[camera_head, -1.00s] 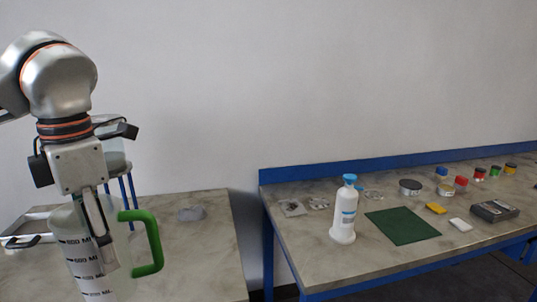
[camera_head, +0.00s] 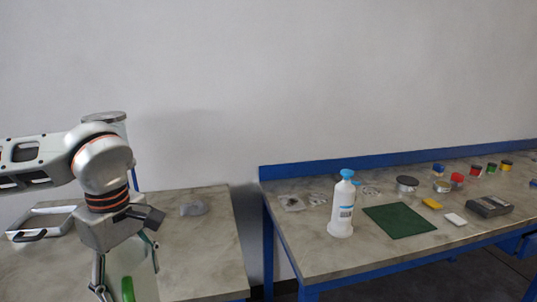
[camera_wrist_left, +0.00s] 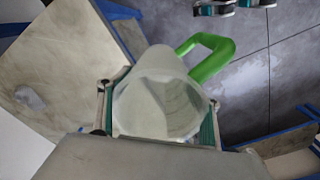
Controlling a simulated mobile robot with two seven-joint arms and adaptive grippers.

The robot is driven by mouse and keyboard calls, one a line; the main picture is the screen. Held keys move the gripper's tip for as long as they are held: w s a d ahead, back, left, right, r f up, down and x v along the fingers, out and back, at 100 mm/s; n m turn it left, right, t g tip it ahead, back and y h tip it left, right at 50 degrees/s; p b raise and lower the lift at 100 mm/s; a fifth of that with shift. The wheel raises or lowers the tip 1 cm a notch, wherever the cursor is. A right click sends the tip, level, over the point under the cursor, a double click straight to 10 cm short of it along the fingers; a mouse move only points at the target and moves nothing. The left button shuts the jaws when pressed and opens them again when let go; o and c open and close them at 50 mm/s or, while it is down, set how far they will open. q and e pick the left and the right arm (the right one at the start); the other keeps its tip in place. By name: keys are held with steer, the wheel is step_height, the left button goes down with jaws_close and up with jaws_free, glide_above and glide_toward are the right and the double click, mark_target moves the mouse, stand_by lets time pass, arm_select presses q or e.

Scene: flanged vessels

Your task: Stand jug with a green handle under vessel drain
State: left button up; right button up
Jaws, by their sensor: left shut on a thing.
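My left gripper (camera_head: 124,262) is shut on the jug (camera_head: 142,274) at the bottom left of the head view, where the frame edge cuts the jug off. Its green handle (camera_head: 128,289) shows between the fingers. In the left wrist view the fingers (camera_wrist_left: 158,115) clasp the pale jug (camera_wrist_left: 160,88) on both sides. I look into its open mouth, and the green handle (camera_wrist_left: 218,52) points up right. The vessel (camera_head: 104,117), with a round grey top and blue legs (camera_head: 133,178), stands behind my left arm. Its drain is hidden.
The left bench (camera_head: 215,250) holds a metal tray (camera_head: 42,222) and a small grey object (camera_head: 193,208). A gap separates it from the right bench, which holds a white bottle (camera_head: 343,208), a green mat (camera_head: 399,220) and several jars. Teal-padded parts (camera_wrist_left: 214,9) show at the wrist view's top edge.

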arm_select(q)
steer(key=f+m, duration=0.6)
steer(key=m, duration=0.1)
steer(key=d+f+m, duration=0.1)
steer(key=f+m, duration=0.2)
steer(key=m, duration=0.1)
steer(key=shift+s+f, duration=0.1)
steer(key=shift+f, duration=0.05)
steer(key=shift+s+d+f+m, duration=0.1)
steer(key=shift+d+f+m, duration=0.05)
steer(key=shift+f+m, duration=0.65)
steer(key=shift+r, duration=0.15)
